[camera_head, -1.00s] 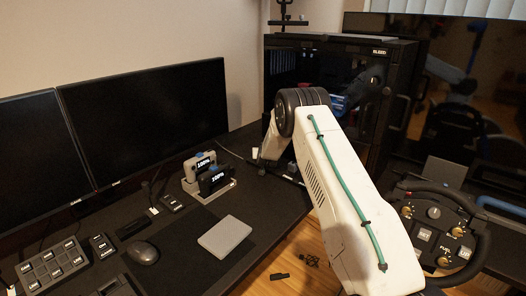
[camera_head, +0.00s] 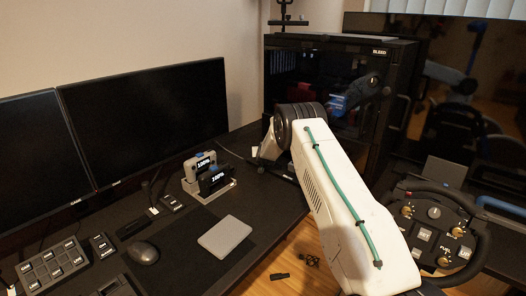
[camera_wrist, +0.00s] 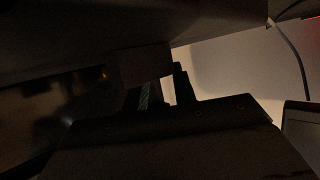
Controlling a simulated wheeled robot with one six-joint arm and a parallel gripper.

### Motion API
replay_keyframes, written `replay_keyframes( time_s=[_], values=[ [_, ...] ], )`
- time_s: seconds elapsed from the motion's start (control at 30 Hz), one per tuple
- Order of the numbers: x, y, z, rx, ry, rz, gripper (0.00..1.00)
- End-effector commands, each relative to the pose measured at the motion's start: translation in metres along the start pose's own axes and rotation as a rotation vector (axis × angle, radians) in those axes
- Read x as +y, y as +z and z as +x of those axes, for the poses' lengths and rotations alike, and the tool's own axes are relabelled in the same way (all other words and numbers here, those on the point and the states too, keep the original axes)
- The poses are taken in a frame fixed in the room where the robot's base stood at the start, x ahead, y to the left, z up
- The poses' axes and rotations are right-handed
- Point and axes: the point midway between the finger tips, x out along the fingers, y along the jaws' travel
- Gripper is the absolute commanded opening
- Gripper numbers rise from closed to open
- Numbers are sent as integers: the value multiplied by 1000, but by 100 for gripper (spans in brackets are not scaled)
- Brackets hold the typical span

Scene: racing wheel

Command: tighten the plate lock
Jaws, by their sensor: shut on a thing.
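The wrist view is very dark. My gripper (camera_wrist: 158,94) shows there as black fingers, shut on a dark blocky part (camera_wrist: 140,62) in the middle of the picture. I cannot tell for sure that this part is the plate lock, nor how far it is turned. In the head view my white arm reaches from the lower right to the back of the desk, beside the black computer case. My fingertips and what they hold cannot be made out there.
The black computer case (camera_head: 391,75) stands close behind my arm. Monitors (camera_head: 150,125), a dock with small devices (camera_head: 207,180) and a grey pad (camera_head: 225,236) are on the desk at left. A racing wheel (camera_head: 438,235) is at lower right. A pale surface (camera_wrist: 235,70) and a cable show in the wrist view.

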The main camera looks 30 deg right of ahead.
Motion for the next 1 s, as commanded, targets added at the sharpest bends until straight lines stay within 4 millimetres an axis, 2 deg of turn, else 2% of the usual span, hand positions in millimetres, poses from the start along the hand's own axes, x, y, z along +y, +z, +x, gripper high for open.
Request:
replay_keyframes(
  time_s=[0.4, 0.77, 0.8, 0.83, 1.0],
  values=[
    [-3, 0, 0, 1, 115, 49, 4],
    [-3, 0, 0, 0, 124, 51, 4],
    [-3, 0, 0, 0, 124, 51, 38],
    [-3, 0, 0, 0, 124, 51, 46],
    [-3, 0, 0, 0, 124, 51, 49]
  ],
)
